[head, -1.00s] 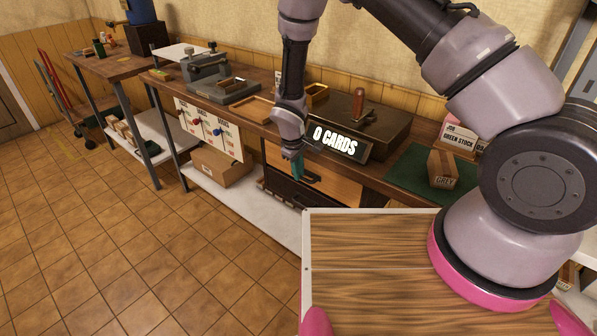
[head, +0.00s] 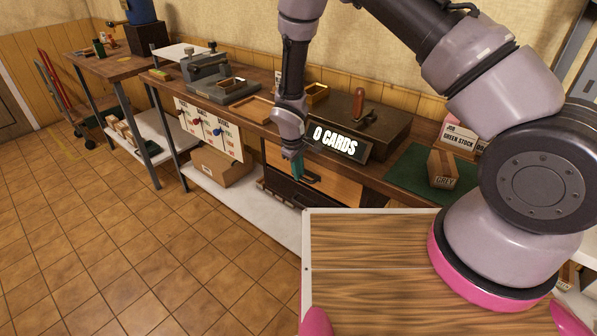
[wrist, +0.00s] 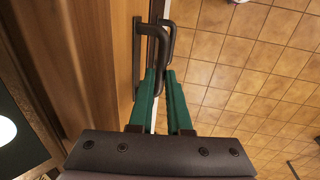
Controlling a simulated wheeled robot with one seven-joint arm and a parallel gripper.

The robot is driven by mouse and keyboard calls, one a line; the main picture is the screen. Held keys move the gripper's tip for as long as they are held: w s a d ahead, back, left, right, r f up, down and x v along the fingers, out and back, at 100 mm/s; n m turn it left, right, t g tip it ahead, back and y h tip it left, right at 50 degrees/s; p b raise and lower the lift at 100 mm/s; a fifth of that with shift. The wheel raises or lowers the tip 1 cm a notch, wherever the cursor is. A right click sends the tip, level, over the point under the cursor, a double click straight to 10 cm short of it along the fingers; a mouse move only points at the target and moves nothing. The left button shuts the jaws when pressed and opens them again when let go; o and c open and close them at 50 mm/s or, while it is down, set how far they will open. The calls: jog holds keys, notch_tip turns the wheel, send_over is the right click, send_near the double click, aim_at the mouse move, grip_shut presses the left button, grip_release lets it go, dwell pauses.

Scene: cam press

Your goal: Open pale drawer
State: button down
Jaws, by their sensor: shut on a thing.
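The pale drawer (head: 345,184) is a light wooden front under the workbench top, with a dark bar handle (head: 313,179). My gripper (head: 298,174) reaches down to it from above, its green fingers at the handle's left end. In the wrist view the pale drawer front (wrist: 98,60) fills the left side. The handle (wrist: 166,38) runs down between my two fingers (wrist: 164,76), which are shut on it. Part of the handle is hidden by the fingers. Whether the drawer stands out from the bench at all I cannot tell.
A "0 CARDS" sign (head: 338,142) stands on the bench edge just above the drawer. A dark drawer (head: 288,190) lies below. A cardboard box (head: 220,167) sits on the low shelf to the left. The tiled floor (head: 130,250) in front is clear.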

jog(key=s+a, duration=0.9)
jog(key=s, duration=0.2)
jog(key=shift+s, duration=0.25)
jog(key=c, duration=0.9)
grip_release()
jog(key=shift+o, duration=0.2)
jog(key=shift+r, duration=0.15)
notch_tip(320, 180, up, 10)
jog(key=s+a, duration=0.1)
jog(key=shift+s+r, duration=0.15)
jog(key=shift+s, duration=0.1)
